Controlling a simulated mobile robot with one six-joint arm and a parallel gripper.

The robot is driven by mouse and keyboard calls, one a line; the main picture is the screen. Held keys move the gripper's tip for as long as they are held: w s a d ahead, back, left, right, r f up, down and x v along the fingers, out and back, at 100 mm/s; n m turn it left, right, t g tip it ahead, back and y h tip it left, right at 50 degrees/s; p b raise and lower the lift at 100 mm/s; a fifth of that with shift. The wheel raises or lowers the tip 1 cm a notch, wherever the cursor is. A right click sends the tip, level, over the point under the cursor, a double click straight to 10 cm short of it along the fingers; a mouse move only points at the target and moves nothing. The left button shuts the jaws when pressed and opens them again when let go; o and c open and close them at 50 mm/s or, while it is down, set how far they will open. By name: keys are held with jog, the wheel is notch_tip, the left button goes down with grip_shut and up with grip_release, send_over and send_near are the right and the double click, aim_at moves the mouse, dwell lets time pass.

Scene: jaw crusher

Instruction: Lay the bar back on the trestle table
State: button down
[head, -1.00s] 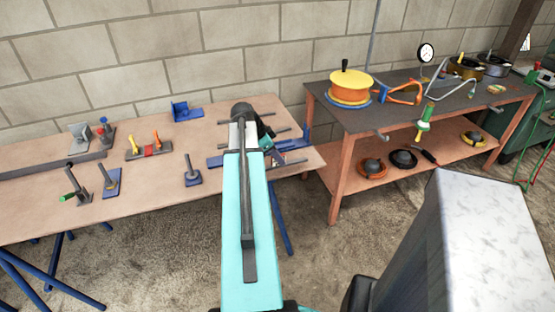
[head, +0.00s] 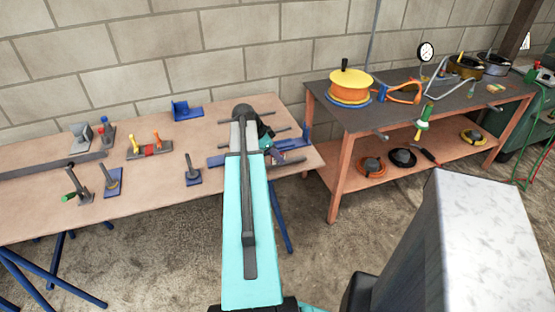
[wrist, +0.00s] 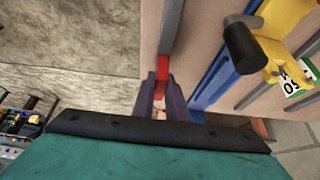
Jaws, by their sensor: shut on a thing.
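My gripper (wrist: 161,82) is shut on a bar, gripping its red part (wrist: 163,68) in the wrist view. The bar's grey length (wrist: 172,28) runs up from the fingers. In the head view, a dark bar end (head: 292,161) shows right of my gripper (head: 272,152), which my teal arm partly hides. The trestle table (head: 50,208) has a tan top and blue legs. The gripper and bar are over its right end. I cannot tell whether the bar touches the top.
A blue strip (wrist: 214,82) and a yellow tool with a black knob (wrist: 285,35) are close right of the bar. Blue stands (head: 193,172) and other tools occupy the table. A red-framed bench (head: 340,180) stands to the right.

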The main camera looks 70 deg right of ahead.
jog(key=shift+f, duration=0.85)
jog(key=shift+f, duration=0.15)
jog(key=c, duration=1.8)
grip_release()
jog(key=shift+o, duration=0.2)
jog(key=b+v, duration=0.1)
jog(key=v, duration=1.1)
jog(key=shift+b, duration=0.3)
